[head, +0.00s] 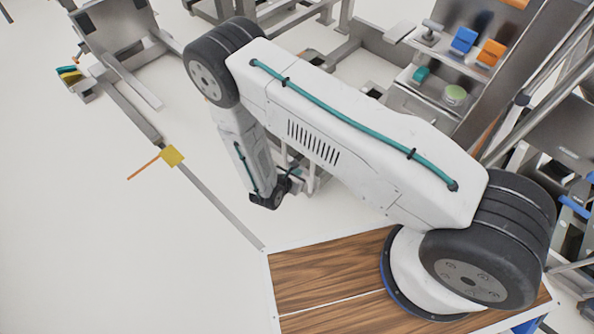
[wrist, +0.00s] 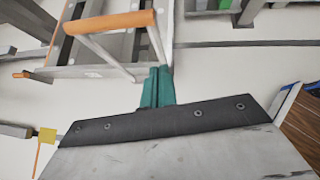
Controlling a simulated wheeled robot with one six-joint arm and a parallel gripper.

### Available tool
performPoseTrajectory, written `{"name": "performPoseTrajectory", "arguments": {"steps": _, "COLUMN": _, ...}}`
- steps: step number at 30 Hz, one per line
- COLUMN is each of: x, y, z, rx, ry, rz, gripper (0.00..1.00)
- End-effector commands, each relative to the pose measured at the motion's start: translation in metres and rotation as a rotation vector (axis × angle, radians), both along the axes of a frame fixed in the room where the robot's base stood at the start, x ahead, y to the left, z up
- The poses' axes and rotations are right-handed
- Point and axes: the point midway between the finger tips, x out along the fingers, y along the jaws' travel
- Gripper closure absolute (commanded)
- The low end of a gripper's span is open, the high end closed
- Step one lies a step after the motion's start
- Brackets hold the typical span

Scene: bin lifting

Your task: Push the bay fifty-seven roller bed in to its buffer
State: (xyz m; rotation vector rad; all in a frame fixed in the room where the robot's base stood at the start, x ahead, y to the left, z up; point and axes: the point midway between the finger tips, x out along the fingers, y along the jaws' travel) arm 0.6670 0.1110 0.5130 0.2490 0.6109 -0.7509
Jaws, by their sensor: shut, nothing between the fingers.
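A metal frame (wrist: 105,72) with an orange-topped bar handle (wrist: 108,22) lies ahead at the upper left of the wrist view. It looks like the roller bed, but I see no bay number on it. My gripper (wrist: 158,70) shows its teal fingers together and empty, pointing at the near right side of that frame, close to the handle's right leg. I cannot tell whether they touch. In the head view my arm hides most of this area, and my fingertips do not show.
A yellow block (head: 172,156) with an orange rod sits on a grey floor strip at left. A metal shelf (head: 455,62) with blue, orange and green items stands at upper right. A wood-topped deck (head: 325,275) is at the bottom.

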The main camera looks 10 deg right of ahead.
Motion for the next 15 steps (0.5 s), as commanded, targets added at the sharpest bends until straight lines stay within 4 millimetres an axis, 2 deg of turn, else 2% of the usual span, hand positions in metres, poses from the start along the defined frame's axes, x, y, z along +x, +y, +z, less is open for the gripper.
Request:
{"name": "performPoseTrajectory", "arguments": {"steps": 9, "x": 0.039, "y": -0.040, "z": -0.042, "rx": 0.001, "ry": -0.001, "rz": -0.007, "gripper": 1.00}}
{"name": "performPoseTrajectory", "arguments": {"steps": 15, "x": 0.059, "y": -0.059, "z": -0.034, "rx": 0.001, "ry": -0.001, "rz": -0.004, "gripper": 1.00}}
